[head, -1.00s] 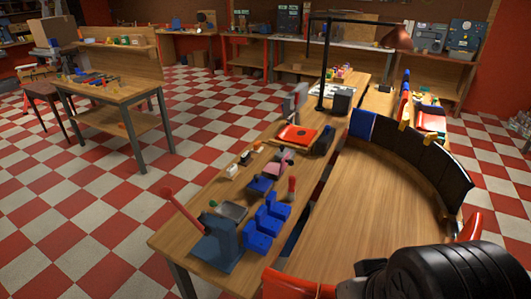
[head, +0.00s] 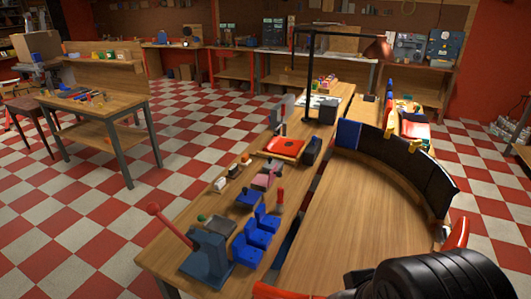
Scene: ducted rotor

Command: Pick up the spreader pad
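I cannot pick out a spreader pad with certainty among the small parts. On the long wooden workbench (head: 165,245) lie a flat red item (head: 284,146), a pink item (head: 264,178), several blue blocks (head: 257,231) and a few small pale pieces near the left edge. A large black rounded part, likely of my own arm, fills the lower right corner. My gripper's fingers do not show, so I cannot see whether it holds anything.
A blue press with a red-knobbed lever (head: 205,260) stands at the bench's near end. A black-framed lamp (head: 308,80) stands farther back. Dark curved panels (head: 405,163) edge the wooden surface at right. A side table (head: 95,105) is at left; checkered floor between is clear.

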